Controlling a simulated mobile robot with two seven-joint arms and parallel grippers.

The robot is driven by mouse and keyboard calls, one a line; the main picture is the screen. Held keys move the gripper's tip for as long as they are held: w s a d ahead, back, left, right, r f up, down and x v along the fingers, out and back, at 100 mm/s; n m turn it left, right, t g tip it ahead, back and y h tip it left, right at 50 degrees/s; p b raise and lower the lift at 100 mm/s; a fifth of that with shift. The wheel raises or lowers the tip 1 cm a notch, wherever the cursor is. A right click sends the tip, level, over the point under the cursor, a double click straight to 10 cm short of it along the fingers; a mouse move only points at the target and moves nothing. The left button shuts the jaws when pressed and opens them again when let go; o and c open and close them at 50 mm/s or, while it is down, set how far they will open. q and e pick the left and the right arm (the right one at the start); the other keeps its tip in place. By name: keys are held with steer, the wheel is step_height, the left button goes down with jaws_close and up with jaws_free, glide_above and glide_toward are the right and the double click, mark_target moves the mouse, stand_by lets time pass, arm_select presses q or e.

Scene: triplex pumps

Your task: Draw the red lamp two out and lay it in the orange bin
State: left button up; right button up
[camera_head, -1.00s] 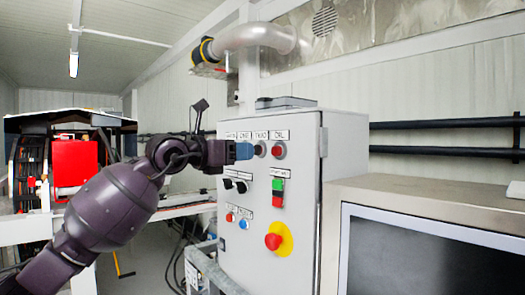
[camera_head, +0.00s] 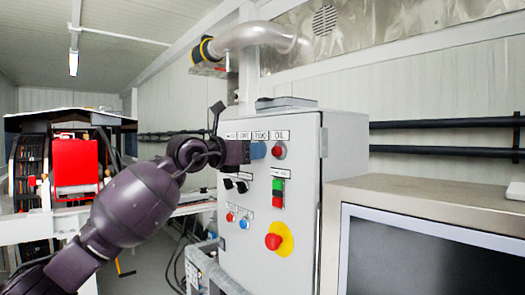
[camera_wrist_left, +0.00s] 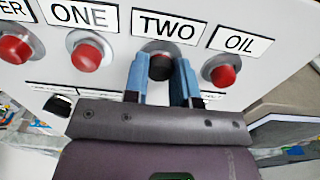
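On the grey cabinet, the round fitting under the TWO label (camera_wrist_left: 168,26) has a dark, nearly black middle (camera_wrist_left: 160,66) in the left wrist view. In the head view the left gripper (camera_head: 258,150) is at the panel's top row and hides the fitting. My right gripper is not in view. I see no orange bin.
Red lamps sit close by: the one under ONE (camera_wrist_left: 87,55) and the one under OIL (camera_wrist_left: 222,74). The cabinet (camera_head: 298,210) also bears black switches, green and red buttons, and a red emergency knob (camera_head: 273,241). A screen unit (camera_head: 430,250) stands at the right.

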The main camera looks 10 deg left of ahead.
arm_select(q)
jaws_close()
steer(key=shift+s+a, duration=0.15)
steer(key=v, duration=0.6)
steer(key=shift+s+a, duration=0.2)
steer(key=shift+s, duration=0.05)
stand_by(1.1)
stand_by(0.4)
